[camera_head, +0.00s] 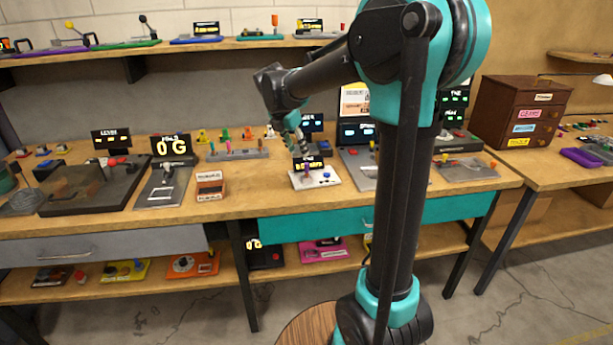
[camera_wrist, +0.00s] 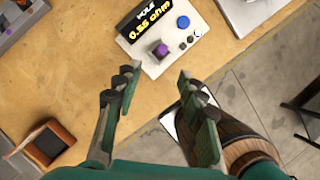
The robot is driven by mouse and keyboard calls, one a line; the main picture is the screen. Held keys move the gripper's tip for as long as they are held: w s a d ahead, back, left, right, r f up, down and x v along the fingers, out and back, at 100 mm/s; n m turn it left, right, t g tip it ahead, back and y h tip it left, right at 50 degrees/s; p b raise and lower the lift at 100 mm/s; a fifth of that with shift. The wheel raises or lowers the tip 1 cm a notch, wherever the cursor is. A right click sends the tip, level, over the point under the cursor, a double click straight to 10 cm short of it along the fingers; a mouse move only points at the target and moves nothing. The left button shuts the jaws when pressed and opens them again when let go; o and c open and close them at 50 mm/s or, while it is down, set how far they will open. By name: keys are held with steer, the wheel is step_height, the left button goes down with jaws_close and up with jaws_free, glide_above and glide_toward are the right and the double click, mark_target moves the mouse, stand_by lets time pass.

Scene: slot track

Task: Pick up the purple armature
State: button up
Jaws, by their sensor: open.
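A small purple piece (camera_wrist: 161,49), which looks like the armature, stands on a white meter device (camera_wrist: 150,68) with a black display, a blue knob and small buttons. In the head view the purple piece (camera_head: 307,170) is small and partly hard to make out on the white device (camera_head: 327,182) at the front of the bench. My gripper (camera_wrist: 160,78) is open and empty, its two fingers spread. In the wrist view the purple piece shows beyond the fingertips, between their lines, with no contact. In the head view my gripper (camera_head: 301,145) is above and slightly behind the device.
A brown box with an orange edge (camera_head: 210,185) stands on the bench to the left. A scale reading 0 G (camera_head: 172,146) is farther left. A laptop-like unit (camera_head: 358,133) and a grey tray (camera_head: 467,168) lie to the right. Bare wood lies left of the white device.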

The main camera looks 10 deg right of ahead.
mark_target(306, 164)
steer(key=x, duration=1)
steer(key=shift+w+d+r, duration=0.15)
steer(key=shift+d+r, duration=0.05)
steer(key=shift+d, duration=0.1)
steer(key=shift+w+d+f, duration=0.1)
steer(key=shift+d+f, duration=0.05)
steer(key=shift+f, duration=0.45)
steer(key=shift+c, duration=0.4)
jaws_close()
